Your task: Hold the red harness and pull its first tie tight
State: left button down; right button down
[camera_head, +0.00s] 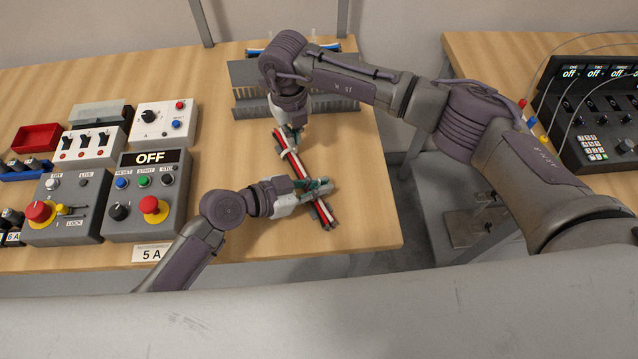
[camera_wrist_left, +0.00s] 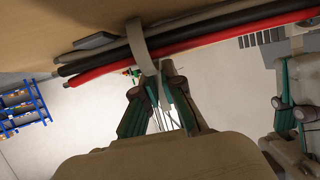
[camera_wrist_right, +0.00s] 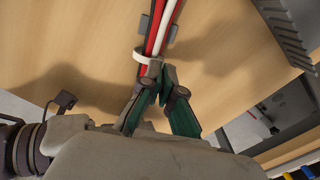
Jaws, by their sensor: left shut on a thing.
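The harness (camera_head: 288,153), a bundle of red, black and white wires, lies slanting near the table's right edge. In the left wrist view, a pale tie (camera_wrist_left: 137,40) loops around the bundle (camera_wrist_left: 200,42). My left gripper (camera_head: 322,186) is at the bundle's lower part; its fingertips (camera_wrist_left: 158,80) are shut on this tie's hanging tail, beside the wires. My right gripper (camera_head: 293,130) is at the bundle's upper part. In the right wrist view its fingertips (camera_wrist_right: 162,72) are close together beside another pale tie (camera_wrist_right: 146,55); whether anything is between them is hidden.
A grey slotted duct (camera_head: 245,90) stands behind the harness. Control boxes, including one reading OFF (camera_head: 150,157), fill the table's left half. A gap separates this wooden table (camera_head: 365,215) from a second table with a black instrument (camera_head: 600,110) at right.

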jog(key=shift+r, duration=1.05)
jog(key=c, duration=1.4)
grip_release()
jog(key=shift+o, duration=0.2)
jog(key=shift+r, duration=3)
pick_arm(q)
jog(key=c, duration=1.2)
grip_release()
